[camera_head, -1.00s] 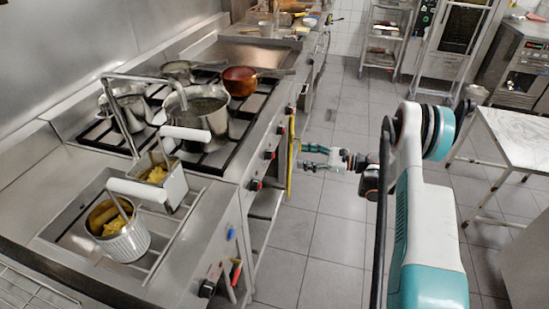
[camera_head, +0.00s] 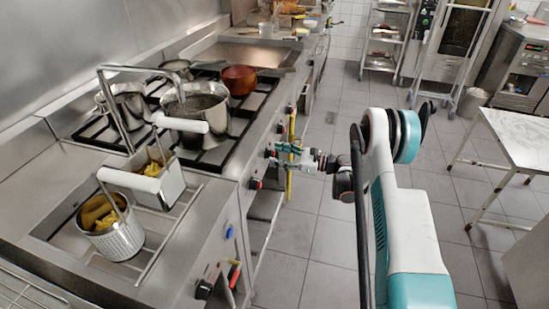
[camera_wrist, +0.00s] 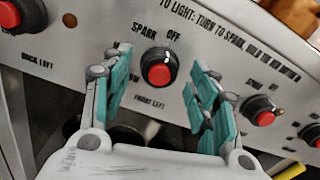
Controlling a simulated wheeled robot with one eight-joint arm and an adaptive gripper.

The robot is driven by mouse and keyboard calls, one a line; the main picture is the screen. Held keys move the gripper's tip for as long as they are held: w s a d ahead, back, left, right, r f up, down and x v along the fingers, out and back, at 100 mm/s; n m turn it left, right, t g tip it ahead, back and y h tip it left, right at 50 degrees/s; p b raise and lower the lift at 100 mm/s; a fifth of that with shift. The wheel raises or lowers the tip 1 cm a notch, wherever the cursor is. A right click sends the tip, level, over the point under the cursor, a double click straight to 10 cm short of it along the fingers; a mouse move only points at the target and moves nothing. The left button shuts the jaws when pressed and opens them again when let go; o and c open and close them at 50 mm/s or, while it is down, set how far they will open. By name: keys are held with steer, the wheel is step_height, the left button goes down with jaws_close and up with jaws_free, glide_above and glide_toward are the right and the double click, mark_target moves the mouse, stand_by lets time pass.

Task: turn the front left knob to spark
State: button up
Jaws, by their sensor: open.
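The front left knob (camera_wrist: 158,68) is a red-capped dark knob on the steel panel in the wrist view. "FRONT LEFT" is printed below it, "SPARK" above left and "OFF" above right. A pale mark on its upper right edge faces the OFF side. My gripper (camera_wrist: 156,62) is open, one teal finger on each side of the knob. I cannot tell whether either finger touches it. In the head view my gripper (camera_head: 283,157) is at the front panel of the stove (camera_head: 245,165), partly covering the knobs there.
The back left knob (camera_wrist: 10,14) is left of my fingers, and another red knob (camera_wrist: 260,108) is close to the right finger. A yellow upright bar (camera_head: 291,128) stands near the panel.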

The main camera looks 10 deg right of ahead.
steer(key=shift+x, duration=0.95)
steer(key=c, duration=1.1)
steer(key=shift+o, duration=0.2)
steer(key=shift+n, duration=0.3)
steer(key=n, duration=0.3)
steer(key=shift+s+a+n, duration=0.1)
steer(key=shift+n, duration=2)
